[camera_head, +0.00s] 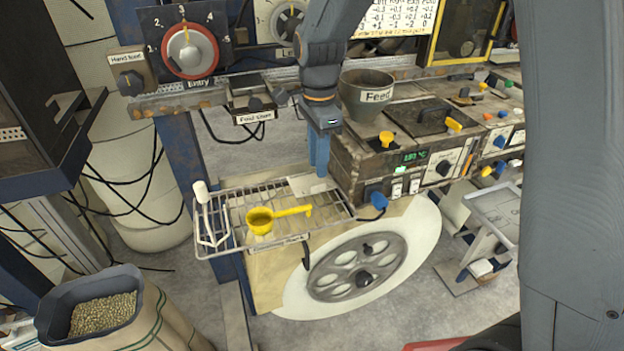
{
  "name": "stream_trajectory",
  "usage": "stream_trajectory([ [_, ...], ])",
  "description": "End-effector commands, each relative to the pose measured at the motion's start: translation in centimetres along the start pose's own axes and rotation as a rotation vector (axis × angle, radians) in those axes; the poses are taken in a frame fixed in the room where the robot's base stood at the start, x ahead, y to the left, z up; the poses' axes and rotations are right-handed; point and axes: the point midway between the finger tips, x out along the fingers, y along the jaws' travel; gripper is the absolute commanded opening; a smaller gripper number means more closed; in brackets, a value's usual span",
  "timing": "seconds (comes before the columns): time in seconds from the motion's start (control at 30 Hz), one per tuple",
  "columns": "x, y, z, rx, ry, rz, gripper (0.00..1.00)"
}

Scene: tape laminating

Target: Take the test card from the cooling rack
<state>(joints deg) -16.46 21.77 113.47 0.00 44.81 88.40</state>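The cooling rack (228,207) is a wire shelf with a label on its front edge, left of the machine. A pale flat piece (307,188), which looks like the test card, is at the rack's right rear part. My gripper (319,172) points down with its blue fingers close together at the pale piece's rear edge. Whether the fingers touch or hold it is not clear. A yellow scoop (262,220) lies on the rack, left of and in front of the pale piece.
A wooden-sided machine with a feed hopper (366,97) stands right of the gripper, close by. A large wheel (357,266) is below the rack. A bin of beans (102,314) stands at lower left. A small metal tray table (499,213) is at right.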

Motion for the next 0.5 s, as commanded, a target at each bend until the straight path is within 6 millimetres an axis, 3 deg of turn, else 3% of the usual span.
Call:
stream_trajectory([
  [0.33, 4.2, 0.7, 0.3, -0.005, 0.0, 0.002, 0.25],
  [0.5, 5.2, 0.6, 0.4, -0.006, -0.001, -0.001, 0.25],
])
